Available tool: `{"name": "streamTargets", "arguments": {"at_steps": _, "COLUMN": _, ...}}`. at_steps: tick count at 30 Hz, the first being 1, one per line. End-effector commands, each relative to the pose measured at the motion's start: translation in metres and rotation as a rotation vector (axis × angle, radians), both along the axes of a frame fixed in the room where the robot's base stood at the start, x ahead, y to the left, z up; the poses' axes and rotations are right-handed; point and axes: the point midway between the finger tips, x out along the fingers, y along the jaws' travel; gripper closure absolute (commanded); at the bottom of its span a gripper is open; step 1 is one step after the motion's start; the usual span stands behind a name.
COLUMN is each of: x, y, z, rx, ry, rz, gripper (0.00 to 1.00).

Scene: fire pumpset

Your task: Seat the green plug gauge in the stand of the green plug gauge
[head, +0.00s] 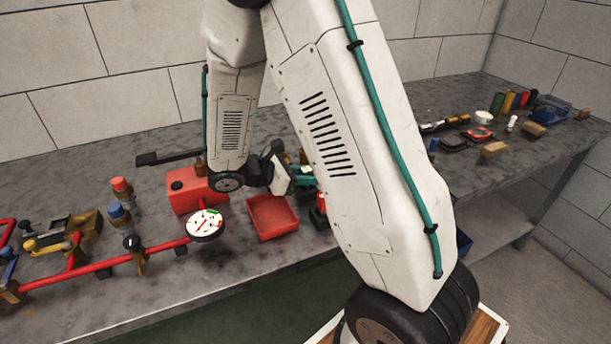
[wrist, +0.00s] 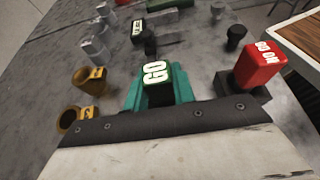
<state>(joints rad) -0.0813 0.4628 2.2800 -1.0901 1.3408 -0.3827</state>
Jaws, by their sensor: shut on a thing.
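The green plug gauge (wrist: 154,73), with a white GO label on its end, shows in the middle of the wrist view. My gripper (wrist: 158,88) is shut on it, with a teal finger on either side. In the head view my gripper (head: 303,176) is low over the bench, partly behind my arm, and the gauge cannot be made out there. The gauge's lower part is hidden by my gripper. I cannot pick out its stand for certain, nor tell whether the gauge touches it.
A red NO GO gauge (wrist: 260,64) stands right of my gripper in a dark base. Brass rings (wrist: 73,117) lie to the left and metal cylinders (wrist: 94,47) at upper left. A red tray (head: 271,218) and a dial gauge (head: 205,225) are left of my arm.

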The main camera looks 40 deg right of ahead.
Motion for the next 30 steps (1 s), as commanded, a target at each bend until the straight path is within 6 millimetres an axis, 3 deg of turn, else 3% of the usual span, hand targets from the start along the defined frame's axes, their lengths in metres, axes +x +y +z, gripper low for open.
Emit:
{"name": "streamTargets", "arguments": {"at_steps": 7, "x": 0.0, "y": 0.0, "z": -0.002, "rx": -0.001, "ry": 0.0, "rz": 0.0, "gripper": 1.0}}
{"name": "streamTargets", "arguments": {"at_steps": 8, "x": 0.0, "y": 0.0, "z": -0.003, "rx": 0.0, "ry": 0.0, "rz": 0.0, "gripper": 0.72}}
{"name": "streamTargets", "arguments": {"at_steps": 10, "x": 0.0, "y": 0.0, "z": -0.002, "rx": 0.0, "ry": -0.001, "rz": 0.0, "gripper": 0.53}}
{"name": "streamTargets", "arguments": {"at_steps": 21, "x": 0.001, "y": 0.002, "z": 0.002, "rx": 0.0, "ry": -0.002, "rz": 0.001, "gripper": 0.53}}
{"name": "streamTargets", "arguments": {"at_steps": 30, "x": 0.016, "y": 0.052, "z": 0.023, "rx": 0.0, "ry": -0.003, "rz": 0.004, "gripper": 0.53}}
